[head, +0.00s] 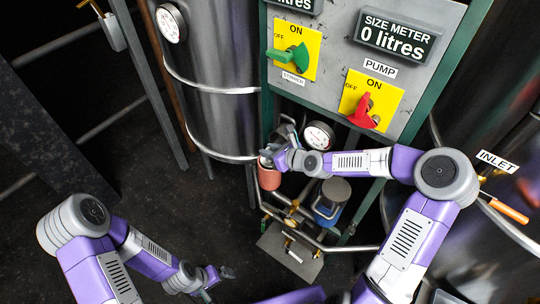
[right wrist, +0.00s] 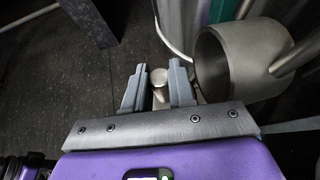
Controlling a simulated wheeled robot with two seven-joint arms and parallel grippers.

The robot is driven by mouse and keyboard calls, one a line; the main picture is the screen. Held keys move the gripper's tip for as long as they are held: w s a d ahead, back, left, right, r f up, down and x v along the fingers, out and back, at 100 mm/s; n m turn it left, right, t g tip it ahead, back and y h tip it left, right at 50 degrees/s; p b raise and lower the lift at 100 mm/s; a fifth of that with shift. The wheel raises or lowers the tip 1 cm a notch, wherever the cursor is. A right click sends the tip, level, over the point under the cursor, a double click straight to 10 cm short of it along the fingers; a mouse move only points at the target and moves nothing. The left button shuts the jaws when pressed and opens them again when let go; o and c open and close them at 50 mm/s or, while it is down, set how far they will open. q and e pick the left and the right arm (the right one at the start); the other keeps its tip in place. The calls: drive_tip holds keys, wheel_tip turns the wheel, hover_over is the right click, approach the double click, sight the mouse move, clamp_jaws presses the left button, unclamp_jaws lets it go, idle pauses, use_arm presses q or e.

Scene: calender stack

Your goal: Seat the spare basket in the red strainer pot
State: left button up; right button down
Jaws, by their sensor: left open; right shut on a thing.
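The red strainer pot (head: 269,178) stands upright on the pipework below the green-framed panel in the head view. My right gripper (head: 268,158) is at its top and covers its mouth. In the right wrist view my right gripper (right wrist: 159,76) is shut on a pale round-topped knob (right wrist: 159,77), which looks like the spare basket's handle. The basket's body is hidden, so I cannot tell whether any of it is inside the pot. My left gripper (head: 218,282) is open and low at the bottom of the head view, away from the pot.
A blue pot (head: 327,208) stands to the right of the red one, among pipes and brass valves. A pressure gauge (head: 318,136) sits just above. A steel tank (head: 213,90) is on the left, and the red pump handle (head: 364,113) is above.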

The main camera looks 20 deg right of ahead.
drive_tip(key=shift+f, duration=0.75)
drive_tip(key=c, duration=0.9)
unclamp_jaws()
drive_tip(key=p+v, duration=0.5)
drive_tip(key=v, duration=0.7)
